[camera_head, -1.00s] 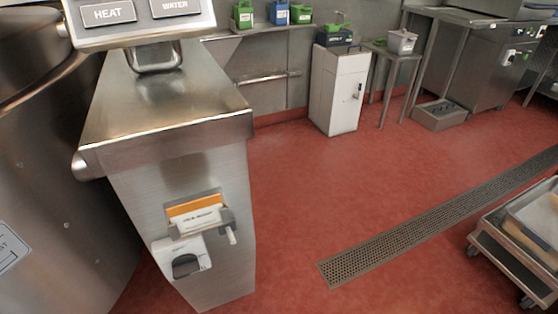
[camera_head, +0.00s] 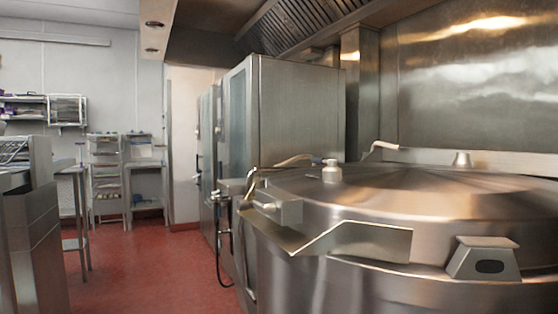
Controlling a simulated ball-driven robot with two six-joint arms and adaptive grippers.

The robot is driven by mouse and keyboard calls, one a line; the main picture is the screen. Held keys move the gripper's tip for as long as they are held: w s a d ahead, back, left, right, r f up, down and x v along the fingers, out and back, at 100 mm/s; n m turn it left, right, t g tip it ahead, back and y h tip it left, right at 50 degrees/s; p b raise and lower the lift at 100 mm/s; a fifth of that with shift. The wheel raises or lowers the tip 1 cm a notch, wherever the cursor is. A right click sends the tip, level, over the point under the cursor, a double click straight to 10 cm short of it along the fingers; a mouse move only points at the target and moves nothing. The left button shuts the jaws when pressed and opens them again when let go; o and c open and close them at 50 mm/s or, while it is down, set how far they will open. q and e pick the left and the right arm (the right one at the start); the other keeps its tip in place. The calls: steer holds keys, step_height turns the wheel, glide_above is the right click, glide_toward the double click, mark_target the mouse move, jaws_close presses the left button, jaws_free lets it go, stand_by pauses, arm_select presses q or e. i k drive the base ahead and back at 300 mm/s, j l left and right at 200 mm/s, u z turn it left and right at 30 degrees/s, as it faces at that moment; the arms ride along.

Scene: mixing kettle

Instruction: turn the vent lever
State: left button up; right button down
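A large steel kettle (camera_head: 330,275) with a closed, shallow domed lid (camera_head: 430,192) fills the right of the view. A small pale-topped fitting (camera_head: 332,172) stands at the lid's back left. A curved rod with a pale tip (camera_head: 381,147) rises behind it, and a curved bar (camera_head: 293,160) lies to its left. A short steel knob (camera_head: 461,159) stands further right. I cannot tell which of these, if any, is the vent lever. Neither of my grippers is in view.
A steel block and bracket (camera_head: 284,211) jut from the kettle's left rim, with a dark hose (camera_head: 221,255) beside them. Tall steel cabinets (camera_head: 295,110) stand behind. Red floor (camera_head: 150,270) is open to the left, before racks (camera_head: 106,165). A steel counter (camera_head: 35,235) edges the left.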

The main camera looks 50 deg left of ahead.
mark_target(331, 163)
steer(key=u, duration=1.85)
steer(key=i+u, duration=0.1)
steer(key=u, duration=0.9)
steer(key=i+u, duration=0.1)
steer(key=u, duration=0.85)
steer(key=i+l+u, duration=0.1)
steer(key=u, duration=0.4)
steer(key=l+u, duration=0.15)
steer(key=u, duration=0.25)
steer(key=i+l+u, duration=0.1)
steer(key=u, duration=0.3)
steer(key=l+u, duration=0.15)
steer(key=u, duration=0.25)
steer(key=l+u, duration=0.5)
steer(key=l, duration=1.2)
steer(key=l+z, duration=0.15)
steer(key=l, duration=0.35)
steer(key=l+z, duration=0.2)
steer(key=l, duration=0.35)
steer(key=l+z, duration=0.15)
steer(key=l, duration=0.35)
steer(key=i+l+z, duration=0.2)
steer(key=l, duration=0.3)
steer(key=l+z, duration=0.15)
steer(key=l, duration=0.4)
steer(key=l+z, duration=0.7)
steer(key=i+l+z, duration=0.1)
steer(key=l+z, duration=0.4)
steer(key=z, duration=2.05)
